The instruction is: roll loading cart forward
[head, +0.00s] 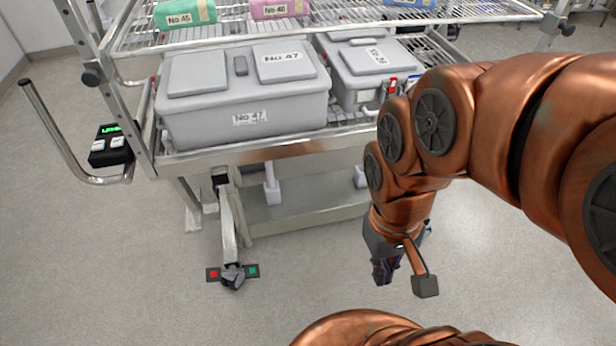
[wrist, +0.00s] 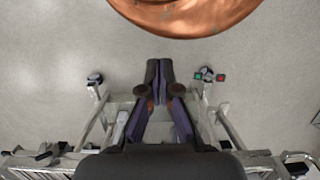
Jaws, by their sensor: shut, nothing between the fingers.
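The loading cart (head: 265,151) is a metal frame with wire shelves in the upper half of the head view. A grey lidded box labelled No 47 (head: 200,110) and a second grey box (head: 350,75) stand on its lower rack. A foot pedal with a red and a green pad (head: 232,274) sits low at the cart's front; it also shows in the wrist view (wrist: 208,75). My gripper (head: 384,275) points down, to the right of the pedal and apart from it. In the wrist view its fingers (wrist: 160,68) are together and empty. My arm hides the cart's right part.
A bent bar handle (head: 45,115) with a small black box showing green text (head: 110,145) juts out at the cart's left. Green (head: 185,12) and pink (head: 279,8) bundles lie on the top shelf. The floor in front of the cart is clear at left.

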